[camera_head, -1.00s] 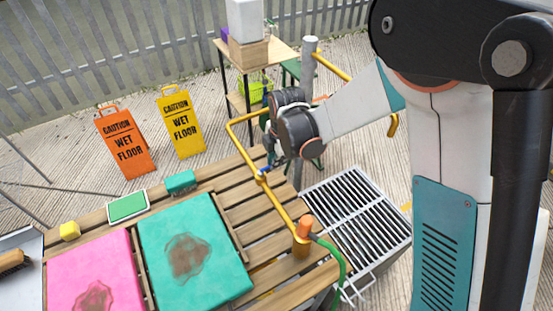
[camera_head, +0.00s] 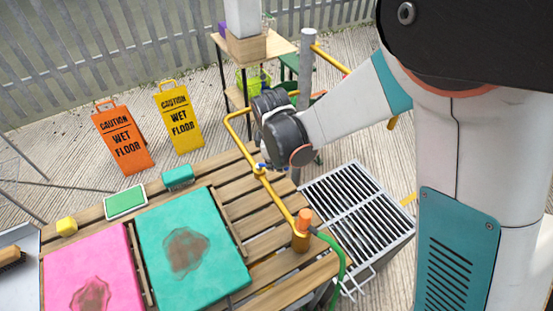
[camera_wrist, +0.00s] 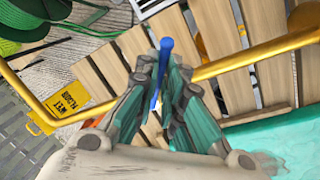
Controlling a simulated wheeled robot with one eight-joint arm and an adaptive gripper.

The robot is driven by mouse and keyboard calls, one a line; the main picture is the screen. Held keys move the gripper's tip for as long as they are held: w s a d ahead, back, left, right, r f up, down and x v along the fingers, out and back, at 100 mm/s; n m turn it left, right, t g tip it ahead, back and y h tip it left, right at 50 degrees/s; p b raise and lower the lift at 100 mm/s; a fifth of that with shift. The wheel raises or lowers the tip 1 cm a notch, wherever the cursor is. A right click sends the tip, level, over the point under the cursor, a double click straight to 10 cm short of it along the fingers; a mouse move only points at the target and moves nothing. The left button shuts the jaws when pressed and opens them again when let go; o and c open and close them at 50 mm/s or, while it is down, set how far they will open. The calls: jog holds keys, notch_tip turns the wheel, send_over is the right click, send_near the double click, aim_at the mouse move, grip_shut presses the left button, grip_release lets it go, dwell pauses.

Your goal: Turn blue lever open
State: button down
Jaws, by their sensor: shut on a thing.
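The blue lever (camera_wrist: 165,58) stands out between the fingertips of my gripper (camera_wrist: 165,72) in the wrist view, next to the yellow pipe (camera_wrist: 260,53). The fingers are shut on the lever, and its free end sticks out past them. In the head view only a small blue bit of the lever (camera_head: 262,166) shows on the yellow pipe (camera_head: 279,193), just below my wrist. The fingers there are mostly hidden by my wrist. The lever's exact angle to the pipe is hard to tell.
A slatted wooden table (camera_head: 272,236) holds a pink pad (camera_head: 90,250) and a teal pad (camera_head: 205,225) with brown stains. A green hose (camera_head: 341,265) joins the pipe's near end by an orange cap (camera_head: 305,218). A metal grate (camera_head: 365,215) stands right. Wet-floor signs (camera_head: 181,118) stand behind.

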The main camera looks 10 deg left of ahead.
jog(key=shift+s+a+m+g+h+b, duration=0.2)
jog(key=shift+s+a+m, duration=0.3)
jog(key=shift+m, duration=1.15)
jog(key=shift+s+a+m+g+h+b, duration=0.1)
jog(key=shift+s+a+m+h, duration=0.25)
jog(key=shift+s+m, duration=0.85)
jog(key=shift+s+a+m+g+h+b, duration=0.15)
jog(key=shift+a+m+h, duration=0.2)
jog(key=shift+m, duration=1.7)
jog(key=shift+a, duration=0.1)
jog(key=c, duration=1.7)
grip_release()
jog(key=v, duration=1.2)
jog(key=shift+s, duration=0.1)
